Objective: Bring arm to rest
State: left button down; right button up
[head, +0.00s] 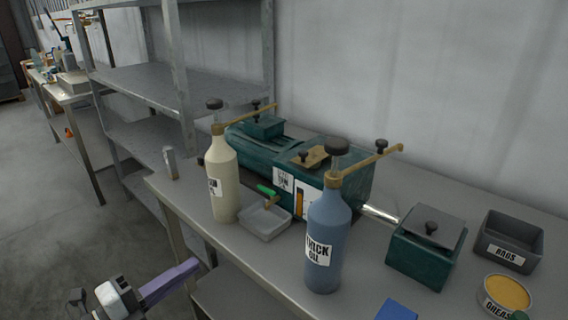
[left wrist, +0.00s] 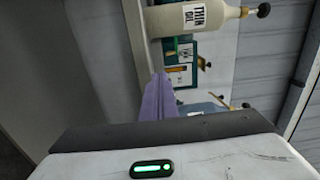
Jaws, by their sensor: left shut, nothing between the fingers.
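My left gripper (head: 196,264) is low at the bottom left of the head view, off the front edge of the workbench. Its purple fingers are together and empty, and they also show in the left wrist view (left wrist: 159,76). The fingers point toward the bench and touch nothing that I can see. My right gripper is not in view.
The bench (head: 376,235) holds a cream bottle (head: 223,180), a blue THICK OIL bottle (head: 325,245), a grey tray (head: 264,222), a green machine (head: 270,150), a green box (head: 425,250), a RAGS bin (head: 508,243) and a GREASE tub (head: 505,294).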

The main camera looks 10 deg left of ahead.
pick_arm(q)
jog(key=s+d+f+n+g+y, duration=0.1)
jog(key=s+f+n+y, duration=0.25)
jog(key=f+n, duration=0.45)
jog(key=s+d+f+n+g+y, duration=0.1)
jog(key=s+f+n+y, duration=0.25)
jog(key=f+n, duration=0.4)
jog(key=s+d+f+n+g, duration=0.5)
jog(key=s+d+f+n, duration=0.1)
jog(key=s+d+f, duration=0.3)
jog(key=shift+s+d+f+h, duration=0.35)
jog(key=shift+s+f, duration=0.1)
jog(key=shift+f, duration=0.35)
jog(key=shift+a, duration=0.1)
